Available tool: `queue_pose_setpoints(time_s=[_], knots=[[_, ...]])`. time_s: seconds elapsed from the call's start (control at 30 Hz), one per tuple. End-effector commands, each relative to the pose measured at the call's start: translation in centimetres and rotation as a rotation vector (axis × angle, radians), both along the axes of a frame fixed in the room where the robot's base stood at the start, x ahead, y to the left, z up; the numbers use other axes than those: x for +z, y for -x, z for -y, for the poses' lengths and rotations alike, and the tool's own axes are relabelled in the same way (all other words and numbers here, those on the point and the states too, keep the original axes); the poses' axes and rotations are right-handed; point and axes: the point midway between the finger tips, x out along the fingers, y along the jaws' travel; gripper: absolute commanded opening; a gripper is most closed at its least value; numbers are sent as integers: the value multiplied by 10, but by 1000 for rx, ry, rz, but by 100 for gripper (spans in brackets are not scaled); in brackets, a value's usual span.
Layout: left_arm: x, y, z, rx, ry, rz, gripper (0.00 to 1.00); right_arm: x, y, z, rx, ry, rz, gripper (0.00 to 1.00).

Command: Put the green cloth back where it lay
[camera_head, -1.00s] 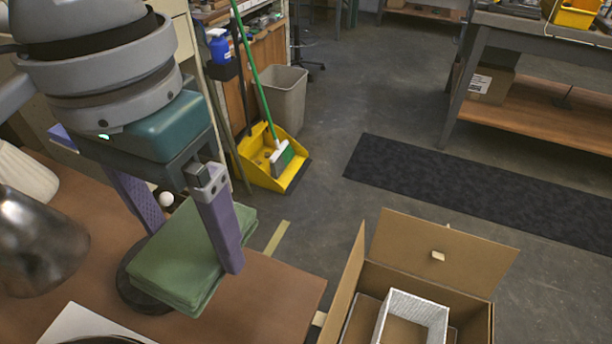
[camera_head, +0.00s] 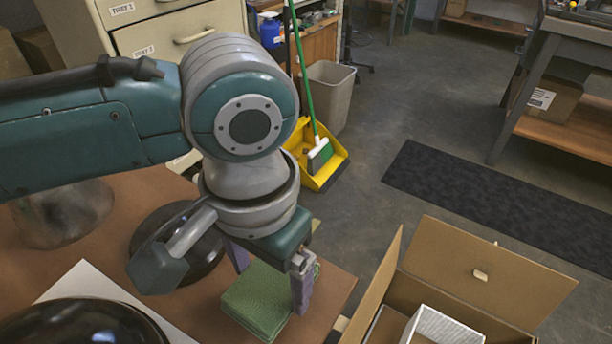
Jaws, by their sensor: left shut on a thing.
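The folded green cloth (camera_head: 258,302) is near the right edge of the brown table. My left gripper (camera_head: 272,288) is above it, its purple fingers pointing down, one on each side, shut on the cloth. The arm hides part of the far finger and the cloth's back edge. I cannot tell whether the cloth touches the table or hangs just above it. My right gripper is not in view.
A round dark base (camera_head: 205,262) stands left of the cloth, partly behind my arm. A metal shade (camera_head: 65,215), a white sheet (camera_head: 88,282) and a glossy black dome (camera_head: 80,325) are further left. An open cardboard box (camera_head: 455,262) stands off the table's right side.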

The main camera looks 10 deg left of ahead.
Motion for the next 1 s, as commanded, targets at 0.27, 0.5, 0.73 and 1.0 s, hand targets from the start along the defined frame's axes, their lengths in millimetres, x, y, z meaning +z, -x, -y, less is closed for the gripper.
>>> queue_pose_setpoints(time_s=[0.27, 0.5, 0.73, 1.0], knots=[[-41, 1, 0, 0, -2, -2, 42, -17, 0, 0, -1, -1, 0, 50], [-41, 0, 0, -1, 0, 0, 42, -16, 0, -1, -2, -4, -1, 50], [-43, 0, 0, -1, -1, 0, 94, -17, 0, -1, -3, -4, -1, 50], [-43, 0, 0, -1, -1, 0, 100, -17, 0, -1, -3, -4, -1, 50]])
